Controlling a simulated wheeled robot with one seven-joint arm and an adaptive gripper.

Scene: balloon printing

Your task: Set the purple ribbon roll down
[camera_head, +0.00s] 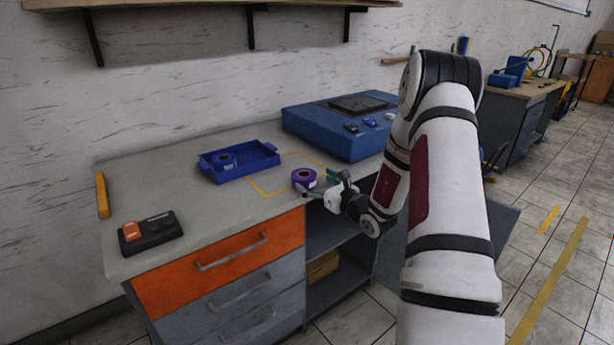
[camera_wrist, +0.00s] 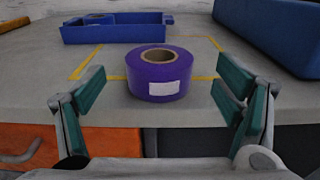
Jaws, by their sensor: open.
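The purple ribbon roll (camera_head: 304,179) rests flat on the grey tabletop, near the front edge and by the yellow outlined square. In the wrist view the roll (camera_wrist: 158,76) has a brown core and a white label on its side. My gripper (camera_wrist: 156,92) is open, with one green finger pad on each side of the roll and visible gaps between pads and roll. In the head view my gripper (camera_head: 330,184) is at the roll's right side, low over the table edge, and partly hides it.
A blue tray (camera_head: 252,166) with another roll (camera_head: 224,159) in it lies behind. A big blue machine (camera_head: 334,137) stands at the back right. A black and orange device (camera_head: 150,232) sits at the left front. Table space between device and tray is clear.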

